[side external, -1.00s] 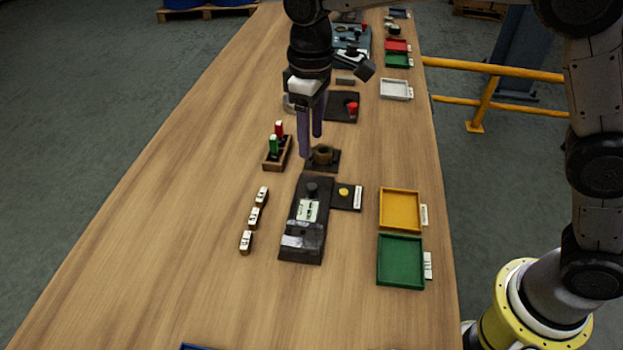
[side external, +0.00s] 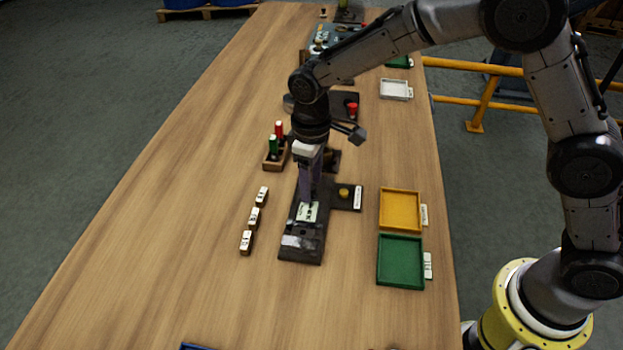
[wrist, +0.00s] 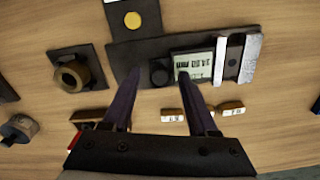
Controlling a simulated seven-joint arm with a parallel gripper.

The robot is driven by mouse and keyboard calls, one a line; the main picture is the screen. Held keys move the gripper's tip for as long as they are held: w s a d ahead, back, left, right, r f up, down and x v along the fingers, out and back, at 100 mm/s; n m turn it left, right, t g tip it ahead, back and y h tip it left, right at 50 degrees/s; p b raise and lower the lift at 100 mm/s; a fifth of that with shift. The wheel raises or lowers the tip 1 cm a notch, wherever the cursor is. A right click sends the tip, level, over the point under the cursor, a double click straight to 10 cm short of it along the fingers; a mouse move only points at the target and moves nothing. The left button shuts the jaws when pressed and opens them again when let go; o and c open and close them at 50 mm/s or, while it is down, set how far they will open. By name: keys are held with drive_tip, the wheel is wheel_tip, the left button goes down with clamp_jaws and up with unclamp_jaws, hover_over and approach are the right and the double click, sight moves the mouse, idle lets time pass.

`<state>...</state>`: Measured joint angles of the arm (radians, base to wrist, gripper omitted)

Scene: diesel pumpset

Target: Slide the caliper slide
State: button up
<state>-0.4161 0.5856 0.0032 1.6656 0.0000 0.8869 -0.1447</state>
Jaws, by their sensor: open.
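The caliper unit is a dark rectangular base (side external: 302,250) on the table. It carries a pale display (side external: 307,212), which also shows in the wrist view (wrist: 195,66), and silver and white pieces at its near end. A round black knob (wrist: 160,72) stands beside the display. I cannot tell exactly which part is the slide. My gripper (side external: 309,199) points down over the unit and is open. In the wrist view its fingertips (wrist: 158,77) appear on either side of the knob, with nothing held. In the side view my gripper hides the knob; contact cannot be told.
A side plate with a yellow button (side external: 344,192) adjoins the unit. Yellow (side external: 400,229) and green (side external: 400,282) trays lie to the right. Small white-topped blocks (side external: 254,218) lie left, below a wooden holder (side external: 269,165) with red and green pegs. A brass ring fixture (wrist: 72,76) is nearby.

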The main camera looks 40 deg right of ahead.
clamp_jaws()
idle(1.4)
